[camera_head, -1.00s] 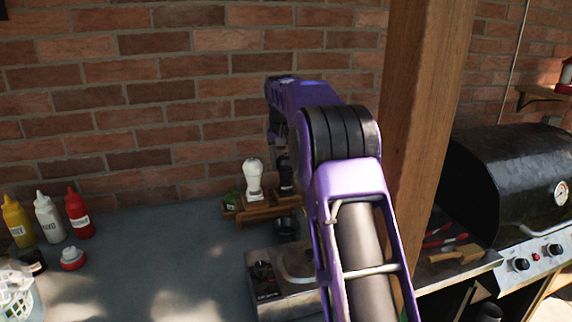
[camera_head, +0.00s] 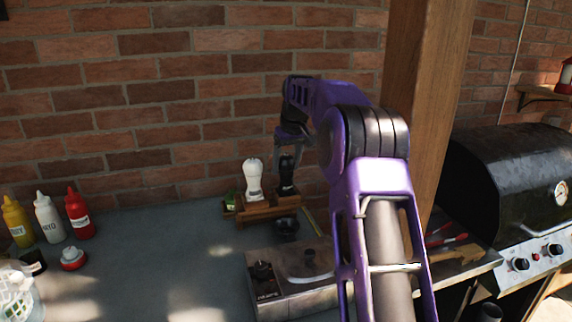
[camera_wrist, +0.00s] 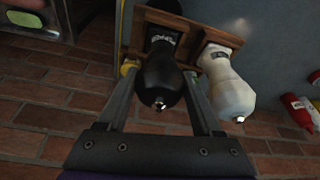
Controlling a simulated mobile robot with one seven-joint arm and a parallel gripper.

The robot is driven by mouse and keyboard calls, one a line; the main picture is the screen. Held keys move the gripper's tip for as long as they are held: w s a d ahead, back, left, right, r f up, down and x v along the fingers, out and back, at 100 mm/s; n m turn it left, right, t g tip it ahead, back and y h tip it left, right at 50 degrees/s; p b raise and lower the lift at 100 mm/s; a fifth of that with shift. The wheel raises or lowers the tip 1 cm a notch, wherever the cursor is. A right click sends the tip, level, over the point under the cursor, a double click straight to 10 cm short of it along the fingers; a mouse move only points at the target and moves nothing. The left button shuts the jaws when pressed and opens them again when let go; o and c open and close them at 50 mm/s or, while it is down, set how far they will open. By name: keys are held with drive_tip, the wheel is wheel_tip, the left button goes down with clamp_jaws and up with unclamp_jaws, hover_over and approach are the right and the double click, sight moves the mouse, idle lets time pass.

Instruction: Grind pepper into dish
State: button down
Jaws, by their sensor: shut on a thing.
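The black pepper mill (camera_head: 287,178) stands upright on a small wooden rack (camera_head: 256,212) at the back of the table, near the brick wall. My gripper (camera_head: 288,152) is shut on the mill from above. In the wrist view my gripper (camera_wrist: 160,75) has one finger on each side of the black mill (camera_wrist: 161,82), whose label faces partly out.
A white mill (camera_head: 253,180) stands close beside the black one. Sauce bottles (camera_head: 47,219) stand far left. A wooden post (camera_head: 420,130) and black grill (camera_head: 510,190) are at right. The table's middle left is clear.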

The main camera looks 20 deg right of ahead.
drive_tip(key=m+h, duration=0.1)
drive_tip(key=m, duration=0.3)
drive_tip(key=shift+a+m, duration=0.1)
drive_tip(key=shift+m, duration=0.3)
drive_tip(key=m+h, duration=0.1)
drive_tip(key=m, duration=0.1)
drive_tip(key=shift+m, duration=0.3)
drive_tip(key=n, duration=0.3)
drive_tip(key=shift+d+y, duration=0.2)
drive_tip(key=shift+y, duration=0.2)
drive_tip(key=n+y, duration=0.1)
drive_tip(key=n, duration=0.3)
drive_tip(key=shift+a, duration=0.1)
